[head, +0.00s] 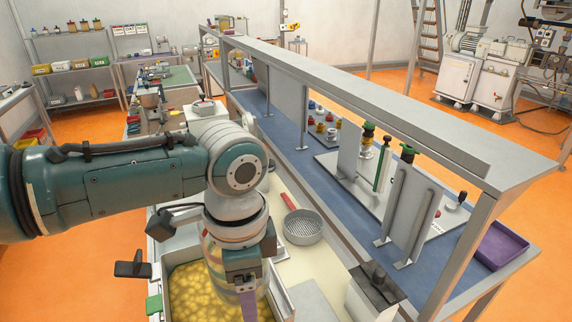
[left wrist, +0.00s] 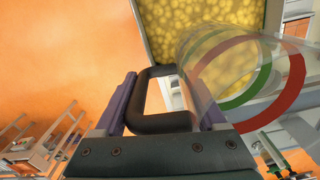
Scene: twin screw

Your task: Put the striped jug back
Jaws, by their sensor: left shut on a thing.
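The striped jug (left wrist: 289,98) is clear, with a green and a red band around it and a black loop handle (left wrist: 158,123). In the left wrist view my left gripper (left wrist: 167,103) has its purple fingers on either side of the handle and is shut on it. In the head view my left gripper (head: 248,300) points down at the lower middle. The jug (head: 214,262) shows only partly there, behind the wrist and fingers, above or beside a vat of yellow lumpy contents (head: 188,293). I cannot tell the jug's exact height. My right gripper is not in view.
A round strainer (head: 303,229) with a red handle lies on the pale counter right of the gripper. A long shelf frame (head: 365,95) runs over the blue bench behind, with upright panels and a purple tray (head: 500,247). A white box with a dark top (head: 376,283) stands lower right.

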